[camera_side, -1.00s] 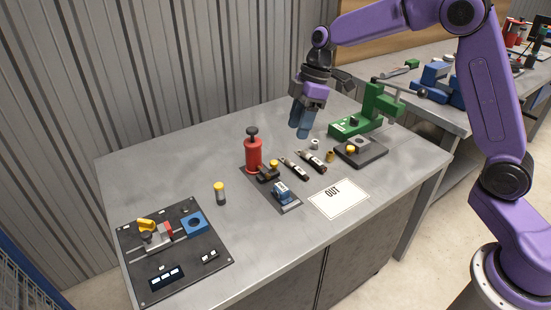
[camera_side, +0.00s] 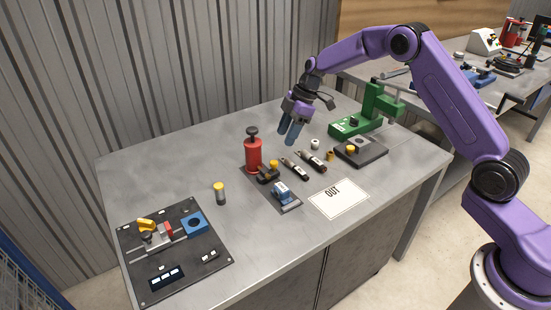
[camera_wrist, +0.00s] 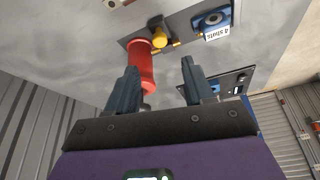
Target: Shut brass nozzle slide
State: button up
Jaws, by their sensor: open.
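A dark mechanism (camera_side: 267,174) with a yellow-brass knob (camera_side: 273,164) stands beside a red cylinder (camera_side: 253,156) on a dark plate. I cannot tell for sure that this is the nozzle slide, or whether it is shut. The brass knob (camera_wrist: 159,37) and red cylinder (camera_wrist: 141,64) also show in the wrist view. My gripper (camera_side: 288,138) is open and empty, above the bench and to the right of the red cylinder. In the wrist view its two fingers (camera_wrist: 160,72) are apart, with the left one overlapping the cylinder's edge.
A blue labelled block (camera_side: 282,190) sits on the plate's front end. Two dark tools (camera_side: 303,165) lie right of it. A green press (camera_side: 365,115) stands behind a dark stand (camera_side: 361,153). A black board (camera_side: 150,270) lies front left. The bench middle-left (camera_side: 170,165) is clear.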

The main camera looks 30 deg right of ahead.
aim_at(274, 162)
jog(key=x, duration=0.9)
jog(key=shift+a+f, duration=0.25)
